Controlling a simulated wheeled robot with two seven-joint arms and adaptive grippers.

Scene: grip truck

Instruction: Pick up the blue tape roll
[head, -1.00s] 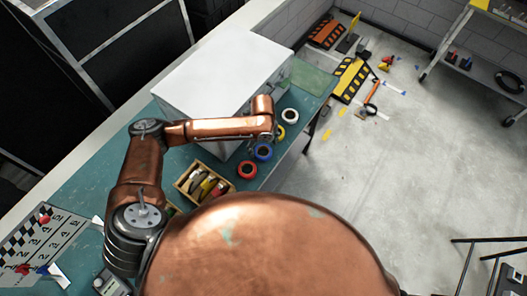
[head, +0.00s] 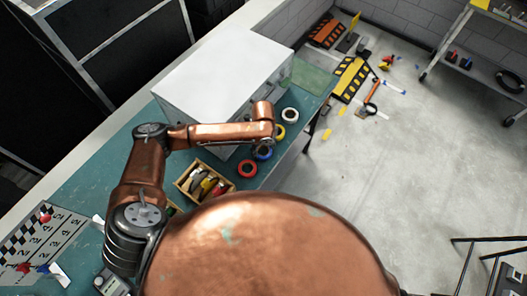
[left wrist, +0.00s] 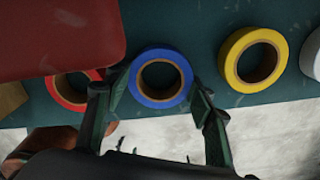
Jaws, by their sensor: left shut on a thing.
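The blue tape roll (head: 264,156) lies on the green table in the head view, partly covered by my left gripper (head: 265,145). In the left wrist view the blue roll (left wrist: 158,54) sits between the two dark fingers of my left gripper (left wrist: 161,83). The fingers are shut on its outer sides, one on the left and one on the right. The roll lies flat, with its brown core facing the camera. Any gap between roll and table cannot be told. My right gripper is not in view.
A red roll (head: 247,175) lies in front of the blue one. A yellow roll (head: 281,131) and a white roll (head: 290,110) lie behind it, towards the table's right edge.

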